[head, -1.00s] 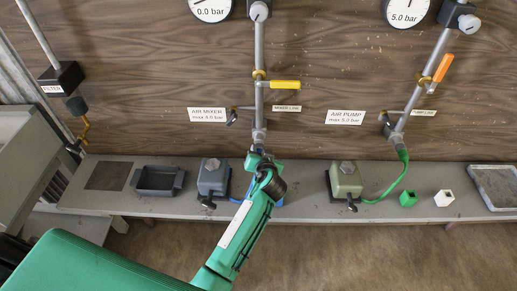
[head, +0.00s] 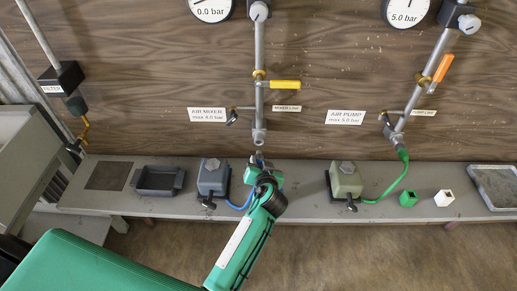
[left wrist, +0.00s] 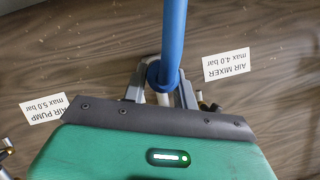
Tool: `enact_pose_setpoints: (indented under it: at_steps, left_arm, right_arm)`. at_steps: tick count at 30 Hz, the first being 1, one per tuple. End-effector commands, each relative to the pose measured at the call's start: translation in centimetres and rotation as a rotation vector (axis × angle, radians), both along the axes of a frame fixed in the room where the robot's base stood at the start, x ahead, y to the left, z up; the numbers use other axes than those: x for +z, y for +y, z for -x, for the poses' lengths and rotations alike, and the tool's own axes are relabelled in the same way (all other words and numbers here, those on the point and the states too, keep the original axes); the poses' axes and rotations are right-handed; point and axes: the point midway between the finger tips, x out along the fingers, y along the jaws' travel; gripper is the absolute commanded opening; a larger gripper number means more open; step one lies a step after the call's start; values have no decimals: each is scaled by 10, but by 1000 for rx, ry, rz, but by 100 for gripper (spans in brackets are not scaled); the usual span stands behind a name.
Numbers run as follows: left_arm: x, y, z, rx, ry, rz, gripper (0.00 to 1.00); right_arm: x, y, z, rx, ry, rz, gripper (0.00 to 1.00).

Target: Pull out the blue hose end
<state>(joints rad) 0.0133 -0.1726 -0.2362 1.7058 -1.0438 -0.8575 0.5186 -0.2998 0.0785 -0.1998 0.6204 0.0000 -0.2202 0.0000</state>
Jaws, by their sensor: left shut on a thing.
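The blue hose (head: 238,207) curves from the grey box (head: 213,177) on the bench up to my left gripper (head: 258,160). My left gripper is shut on the blue hose end, just below the lower mouth of the mixer pipe (head: 259,136). A small gap shows between the pipe mouth and the gripper. In the left wrist view, the blue hose (left wrist: 174,35) and its wider collar sit between the fingers (left wrist: 160,90). The tip of the hose is mostly hidden. My right gripper is not in view.
The mixer gauge (head: 211,9) reads 0.0 bar, and the yellow handle (head: 285,85) lies across its pipe. To the right, a green hose (head: 391,187) joins the pump pipe, whose gauge (head: 406,10) reads 5.0 bar. A dark tray (head: 158,181) stands on the bench.

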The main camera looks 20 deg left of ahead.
Motion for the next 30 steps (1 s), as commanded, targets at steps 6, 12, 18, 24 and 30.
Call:
enact_pose_setpoints:
  at_steps: [6, 12, 18, 24, 30]
  left_arm:
    - [0, -3, 11, 0, 0, 0, 0]
    - [-1, -6, 21, 1, 0, 0, 0]
    - [-2, -8, 30, 0, 0, 1, 0]
    - [-2, -10, 35, 1, -1, 2, 0]
    - [-2, -12, 36, 0, 1, 4, 0]
  right_arm:
    - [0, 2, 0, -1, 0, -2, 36]
    - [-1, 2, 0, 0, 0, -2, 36]
    - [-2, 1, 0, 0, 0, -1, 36]
    - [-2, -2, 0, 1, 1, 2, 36]
    - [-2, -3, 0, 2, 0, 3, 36]
